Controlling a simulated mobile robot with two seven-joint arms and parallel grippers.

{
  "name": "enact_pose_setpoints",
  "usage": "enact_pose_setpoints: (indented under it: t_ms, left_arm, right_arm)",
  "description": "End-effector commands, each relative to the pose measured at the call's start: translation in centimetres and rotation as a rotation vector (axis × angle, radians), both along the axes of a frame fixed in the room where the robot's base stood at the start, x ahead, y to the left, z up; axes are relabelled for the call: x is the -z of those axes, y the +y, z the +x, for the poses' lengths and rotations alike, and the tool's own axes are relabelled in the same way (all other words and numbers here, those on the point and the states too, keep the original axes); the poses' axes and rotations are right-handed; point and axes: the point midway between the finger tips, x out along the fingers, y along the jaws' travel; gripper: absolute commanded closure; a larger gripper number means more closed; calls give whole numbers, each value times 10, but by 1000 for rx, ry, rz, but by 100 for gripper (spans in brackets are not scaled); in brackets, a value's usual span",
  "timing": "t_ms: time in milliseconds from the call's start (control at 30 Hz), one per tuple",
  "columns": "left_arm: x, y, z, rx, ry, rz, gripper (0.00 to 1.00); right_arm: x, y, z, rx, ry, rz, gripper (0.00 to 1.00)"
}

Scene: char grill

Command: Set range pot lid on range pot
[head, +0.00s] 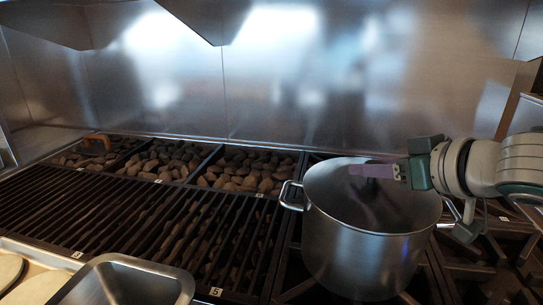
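The range pot (355,262), a large steel pot, stands on the range at the right, with a loop handle on each side. The range pot lid (400,207), a dark shiny steel disc, lies over its mouth. Its edge looks close to the pot's rim; I cannot tell whether it touches all around. My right gripper (365,171) reaches in from the right with purple fingers at the lid's dark central handle, and looks shut on it. The far finger and part of the handle are hidden. My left gripper is not in view.
A char grill with black bars (130,215) fills the left and middle, with trays of briquettes (245,170) behind it. A steel pan (130,283) stands at the front left. A steel wall (270,75) closes the back. Burner grates surround the pot.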

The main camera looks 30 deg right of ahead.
Motion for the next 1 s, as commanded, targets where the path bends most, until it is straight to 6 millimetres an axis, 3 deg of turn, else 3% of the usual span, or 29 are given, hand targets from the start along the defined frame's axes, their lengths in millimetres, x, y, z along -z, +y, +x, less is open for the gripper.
enact_pose_setpoints:
  t_ms: [33,200,567,1000]
  left_arm:
    - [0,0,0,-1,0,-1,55]
    - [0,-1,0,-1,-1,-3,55]
    - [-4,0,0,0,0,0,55]
    - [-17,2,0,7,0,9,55]
  right_arm:
    - [-1,0,0,-1,-1,0,48]
    - [-1,0,0,-1,-1,0,29]
    - [-9,0,-1,-1,0,0,29]
    - [-33,3,-55,0,4,2,29]
